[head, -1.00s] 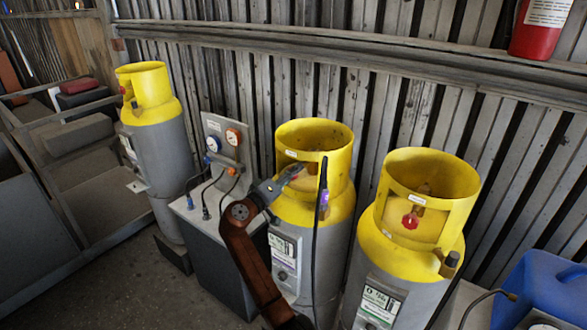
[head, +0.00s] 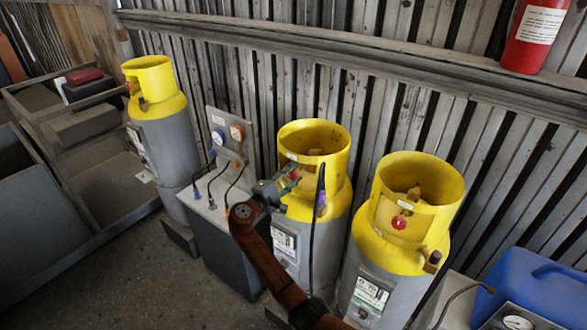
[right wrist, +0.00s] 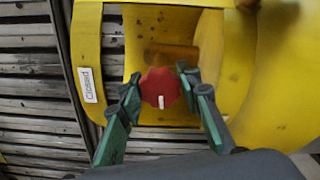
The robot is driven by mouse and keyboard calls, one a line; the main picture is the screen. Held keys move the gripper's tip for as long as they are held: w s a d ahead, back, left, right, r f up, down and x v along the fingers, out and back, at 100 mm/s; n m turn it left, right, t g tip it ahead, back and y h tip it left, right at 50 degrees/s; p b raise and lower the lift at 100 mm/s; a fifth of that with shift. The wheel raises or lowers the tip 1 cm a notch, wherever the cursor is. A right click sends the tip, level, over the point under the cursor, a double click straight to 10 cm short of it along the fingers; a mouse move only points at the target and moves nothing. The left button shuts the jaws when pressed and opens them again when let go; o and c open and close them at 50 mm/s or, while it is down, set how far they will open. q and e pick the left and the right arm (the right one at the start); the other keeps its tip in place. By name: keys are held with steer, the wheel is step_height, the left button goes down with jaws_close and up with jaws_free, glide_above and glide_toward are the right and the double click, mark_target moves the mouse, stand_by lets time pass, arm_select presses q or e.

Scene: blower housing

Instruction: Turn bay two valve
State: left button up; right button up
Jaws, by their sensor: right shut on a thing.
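The red valve knob (right wrist: 160,88), with a white mark on its lower face, sits inside the yellow collar (right wrist: 115,40) of the middle gas cylinder (head: 291,235). My right gripper (head: 290,180) reaches into the collar opening. In the right wrist view, the two green fingers of my right gripper (right wrist: 158,86) are shut on the knob, one on each side. The white mark points down in that view. A tag reading "Closed" (right wrist: 88,85) is on the collar left of the knob. My left gripper is not in view.
Another yellow-topped cylinder (head: 372,265) with a red knob (head: 399,222) stands close at right, and one (head: 168,140) at far left. A gauge panel (head: 228,140) is left of the middle cylinder. A dark hose (head: 315,235) hangs in front. A blue container (head: 540,285) is at lower right.

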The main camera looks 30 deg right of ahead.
steer(key=shift+n+p, duration=1)
steer(key=shift+n, duration=0.1)
steer(key=o, duration=1.2)
steer(key=shift+c, duration=0.2)
steer(key=shift+a, duration=0.1)
steer(key=v, duration=1.2)
